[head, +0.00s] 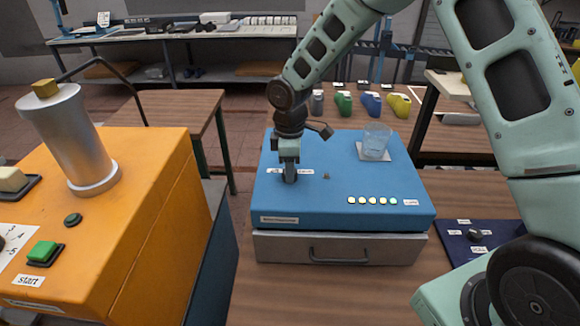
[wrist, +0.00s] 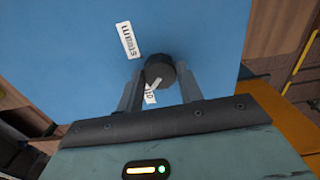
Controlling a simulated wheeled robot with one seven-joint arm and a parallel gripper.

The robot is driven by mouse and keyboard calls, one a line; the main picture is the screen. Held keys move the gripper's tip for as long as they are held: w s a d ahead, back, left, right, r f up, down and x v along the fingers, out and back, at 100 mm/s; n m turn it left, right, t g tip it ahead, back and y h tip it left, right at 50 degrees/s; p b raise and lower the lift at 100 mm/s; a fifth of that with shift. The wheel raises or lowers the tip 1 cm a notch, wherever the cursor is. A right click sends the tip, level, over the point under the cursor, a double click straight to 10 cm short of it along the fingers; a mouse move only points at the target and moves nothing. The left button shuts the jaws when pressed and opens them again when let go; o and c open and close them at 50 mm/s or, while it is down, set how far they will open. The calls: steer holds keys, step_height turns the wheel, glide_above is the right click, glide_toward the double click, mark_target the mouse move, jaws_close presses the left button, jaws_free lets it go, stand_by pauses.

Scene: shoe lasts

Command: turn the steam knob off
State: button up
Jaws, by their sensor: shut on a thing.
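The steam knob (wrist: 160,69) is a round black knob with a pale pointer mark, on top of the blue box (head: 340,205). In the wrist view a white "steam" label (wrist: 128,41) lies beyond it. A second label (wrist: 150,95), starting with "o", is partly hidden by the knob, so I cannot read it fully. My gripper (head: 289,176) points down on the left part of the box top. In the wrist view its two fingers (wrist: 160,85) stand on either side of the knob and are shut on it. In the head view the gripper hides most of the knob.
A glass (head: 375,142) stands on a white pad on the box. Several small lights (head: 372,201) line its front. An orange machine (head: 150,165) stands left, a dark blue panel (head: 480,238) right. Several coloured lasts (head: 370,103) stand behind. Bare table (head: 330,295) lies in front.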

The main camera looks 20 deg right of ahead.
steer(key=shift+w+r, duration=0.15)
steer(key=o, duration=1)
step_height(320, 180, up, 17)
steer(key=b, duration=0.4)
steer(key=shift+r, duration=0.15)
steer(key=s+a+f+m+b, duration=0.1)
steer(key=s+a+f+b, duration=0.2)
steer(key=s, duration=0.5)
steer(key=s+a+f+m, duration=0.1)
steer(key=s+a+f, duration=0.2)
steer(key=s+a, duration=0.35)
steer(key=s+d+f+m, duration=0.1)
steer(key=s+f, duration=0.1)
steer(key=s, duration=0.3)
steer(key=s+d+f+m+b, duration=0.1)
steer(key=s+f, duration=0.1)
steer(key=s, duration=0.4)
steer(key=s+d+f+m+b, duration=0.1)
steer(key=s+f, duration=0.2)
steer(key=s, duration=0.3)
steer(key=shift+m+y, duration=0.3)
steer(key=shift+m, duration=0.1)
